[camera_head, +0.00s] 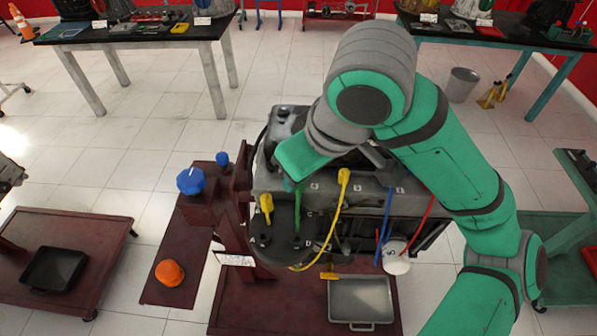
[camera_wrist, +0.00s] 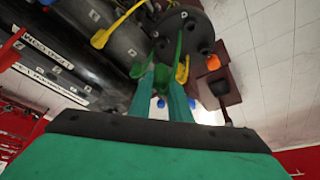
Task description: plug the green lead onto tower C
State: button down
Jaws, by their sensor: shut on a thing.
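The green lead (camera_head: 297,213) runs from the dark round cap (camera_head: 277,240) on the engine up to my gripper. In the wrist view my gripper (camera_wrist: 163,88) is shut on the green lead (camera_wrist: 178,48), its boot between the two teal fingers. The cap (camera_wrist: 188,28) lies beyond the fingers there, with the lead's other end against it. In the head view my wrist hides the fingertips and part of the engine top.
A yellow lead (camera_head: 342,195) arches from the engine top down past the cap. A second yellow boot (camera_head: 266,205) sits beside the cap. Blue (camera_head: 385,225) and red (camera_head: 420,222) leads hang at the right. A grey tray (camera_head: 360,298) and white cup (camera_head: 396,262) are below.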

aim_at(301, 189)
jog(key=shift+w+f, duration=0.2)
jog(key=shift+f, duration=1.5)
jog(key=shift+d+f, duration=0.2)
jog(key=shift+f, duration=0.2)
jog(key=shift+s+a+f, duration=0.15)
jog(key=shift+a+f, duration=0.05)
jog(key=shift+f, duration=0.3)
jog(key=shift+d, duration=0.1)
jog(key=shift+f, duration=0.4)
jog(key=shift+f, duration=0.3)
dwell(0.4)
jog(key=shift+f, duration=0.2)
